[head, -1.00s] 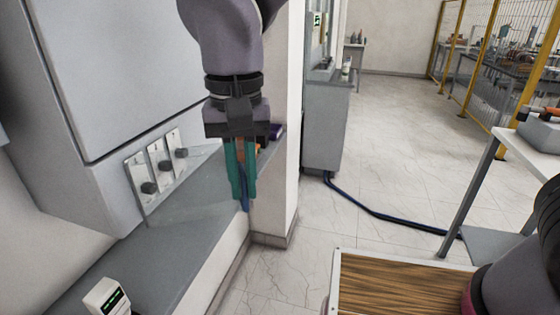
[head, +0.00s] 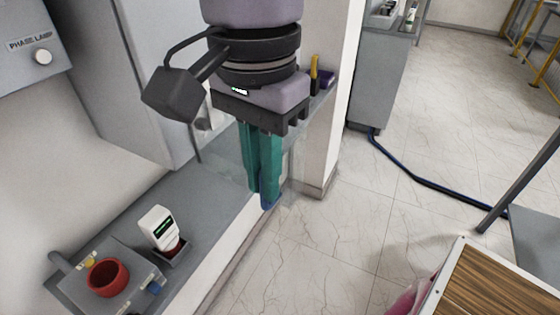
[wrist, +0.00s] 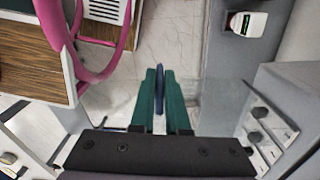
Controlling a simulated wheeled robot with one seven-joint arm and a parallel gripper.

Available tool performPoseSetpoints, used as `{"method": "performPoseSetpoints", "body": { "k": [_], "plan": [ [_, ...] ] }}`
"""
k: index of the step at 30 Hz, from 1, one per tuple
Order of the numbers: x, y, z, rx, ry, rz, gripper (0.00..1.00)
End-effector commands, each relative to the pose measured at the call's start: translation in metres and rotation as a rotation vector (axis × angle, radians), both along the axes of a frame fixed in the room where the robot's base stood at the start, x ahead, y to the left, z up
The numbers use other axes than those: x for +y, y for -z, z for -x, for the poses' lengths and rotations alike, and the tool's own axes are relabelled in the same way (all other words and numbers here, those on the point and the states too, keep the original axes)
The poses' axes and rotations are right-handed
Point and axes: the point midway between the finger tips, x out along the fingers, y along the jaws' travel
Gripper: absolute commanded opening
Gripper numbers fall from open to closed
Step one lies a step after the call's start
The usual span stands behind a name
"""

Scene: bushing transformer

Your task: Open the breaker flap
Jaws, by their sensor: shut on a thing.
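My gripper (head: 263,190) points down over the front edge of the grey counter, its green fingers shut on a slim blue handle (head: 270,206). The handle also shows between the fingertips in the wrist view (wrist: 160,86). A faint clear sheet, which looks like the breaker flap (head: 222,160), reaches from the grey cabinet toward the handle. It stands out from the cabinet face, but its exact angle is hard to tell. The breaker knobs (wrist: 259,112) show uncovered at the right of the wrist view; in the head view my arm mostly hides them.
A red round container (head: 108,278) and a white device with a dark display (head: 160,230) stand on the counter (head: 205,200). A white wall post (head: 326,130) is close right of my gripper. The tiled floor (head: 330,235) has open room; a blue cable crosses it.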

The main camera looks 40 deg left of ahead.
Motion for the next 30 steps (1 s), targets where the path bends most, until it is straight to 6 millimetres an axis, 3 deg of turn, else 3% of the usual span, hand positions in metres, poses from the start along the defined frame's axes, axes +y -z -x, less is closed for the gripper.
{"method": "performPoseSetpoints", "body": {
  "k": [15,16,18,30],
  "plan": [
    [-0.0003,0.0005,0.0037,0.000,-0.003,0.002,0.00],
    [-0.0003,0.0005,0.0037,0.001,-0.003,0.002,0.24],
    [-0.0002,0.0004,0.0037,0.001,-0.003,0.002,0.42],
    [0.0005,-0.0075,0.0035,0.000,-0.002,-0.001,0.42]
  ]
}}
